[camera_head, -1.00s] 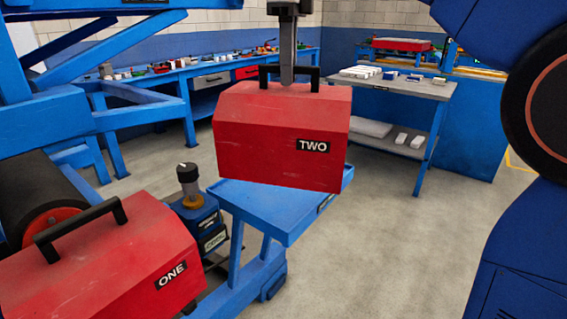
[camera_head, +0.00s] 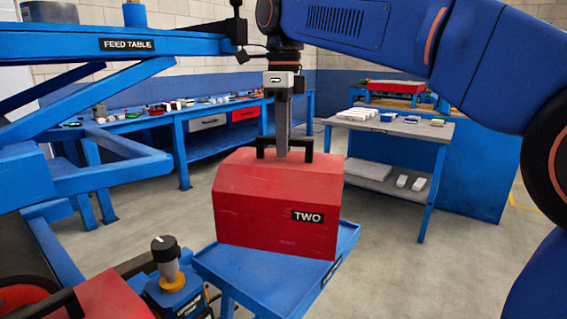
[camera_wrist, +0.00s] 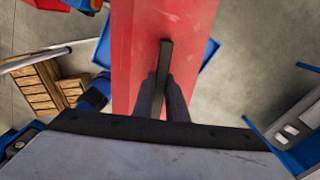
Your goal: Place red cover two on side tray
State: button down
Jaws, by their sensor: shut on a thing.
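Red cover two (camera_head: 265,215) is a red box with sloped top edges, a black handle and a "TWO" label. It also shows in the wrist view (camera_wrist: 195,30). My gripper (camera_head: 282,152) points down and is shut on the black handle (camera_head: 306,147); in the wrist view its fingers (camera_wrist: 162,95) close on the handle bar. The cover is upright, at or just above the blue side tray (camera_head: 240,282). I cannot tell whether it touches the tray. The tray's front and right rim show past the cover.
Another red cover (camera_head: 115,297) with a black handle lies at the lower left. A blue device with a black knob (camera_head: 166,262) stands just left of the tray. The blue feed table frame (camera_head: 90,150) is at left. A grey workbench (camera_head: 390,125) stands behind at right.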

aim_at(284, 160)
jog(key=shift+f, duration=2.1)
jog(key=c, duration=1.8)
grip_release()
jog(key=shift+f, duration=0.1)
jog(key=shift+o, duration=0.2)
notch_tip(284, 160, up, 12)
jog(key=shift+r, duration=0.1)
